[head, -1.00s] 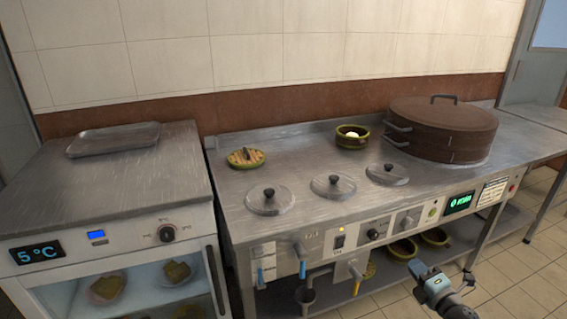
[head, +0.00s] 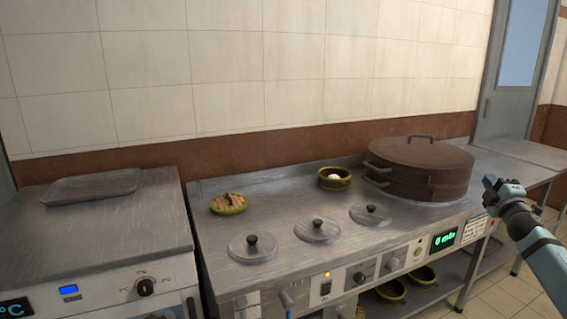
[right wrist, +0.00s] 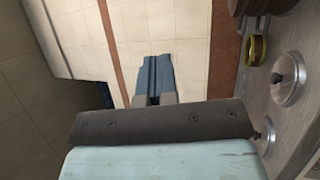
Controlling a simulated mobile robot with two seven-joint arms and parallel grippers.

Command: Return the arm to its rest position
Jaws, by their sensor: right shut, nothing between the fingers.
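My right gripper (head: 489,188) is raised at the right side of the head view, in front of the counter's right end. It is shut and empty. In the right wrist view its fingers (right wrist: 154,80) lie together against the tiled wall, with nothing between them. My left gripper is in neither view.
A tray (head: 92,187) lies on the cabinet at left. The floor at right is clear.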

